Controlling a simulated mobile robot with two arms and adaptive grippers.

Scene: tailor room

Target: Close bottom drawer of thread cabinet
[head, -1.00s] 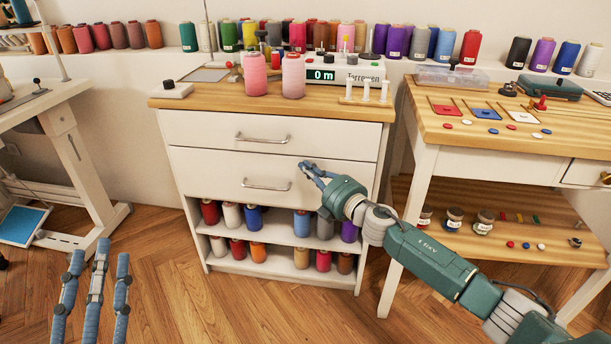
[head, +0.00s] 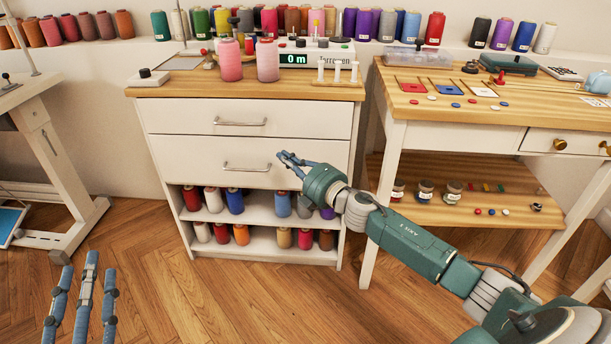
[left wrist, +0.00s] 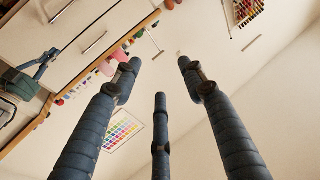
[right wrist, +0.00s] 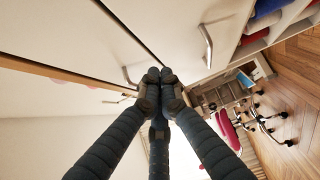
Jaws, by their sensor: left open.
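The white thread cabinet (head: 345,215) stands ahead with two drawers above open shelves. The bottom drawer (head: 200,174) has a metal bar handle (head: 246,168); its front looks about flush with the cabinet, though a small gap is hard to rule out. My right gripper (head: 280,156) is at the drawer front, right of the handle. Its fingertips (right wrist: 160,75) are together and empty; whether they touch the front is unclear. My left gripper (head: 90,256) is open and empty at lower left, away from the cabinet; its spread fingers show in the left wrist view (left wrist: 158,75).
Thread spools (head: 235,200) fill the shelves below the drawer. Pink spools (head: 230,60) and a counter (head: 305,57) stand on the cabinet top. A wooden table (head: 480,115) is close on the right, beside my right arm. The floor in front is clear.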

